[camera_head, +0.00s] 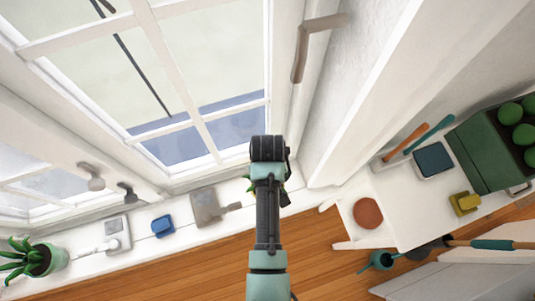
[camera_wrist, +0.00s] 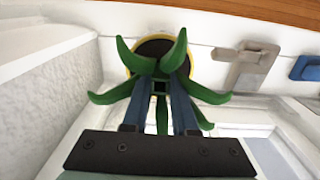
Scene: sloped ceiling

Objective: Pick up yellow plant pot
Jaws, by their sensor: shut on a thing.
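The yellow plant pot (camera_wrist: 127,59) shows in the wrist view as a thin yellow rim around dark soil, with thick green leaves (camera_wrist: 172,55) spreading out of it. My gripper (camera_wrist: 160,86) is shut on the plant, its blue fingers close together among the leaves at the middle. The leaves hide the fingertips and the exact contact. In the head view my arm covers most of the pot; only bits of green leaf (camera_head: 249,186) show beside my wrist, near the white sill under the window.
On the white sill are a grey flat tool (camera_head: 207,207), a blue block (camera_head: 162,226) and another potted plant (camera_head: 38,260). To the right, a white table (camera_head: 400,215) holds a terracotta disc (camera_head: 368,213), a yellow block (camera_head: 464,203) and a green crate (camera_head: 478,155). The window and wall stand close around my gripper.

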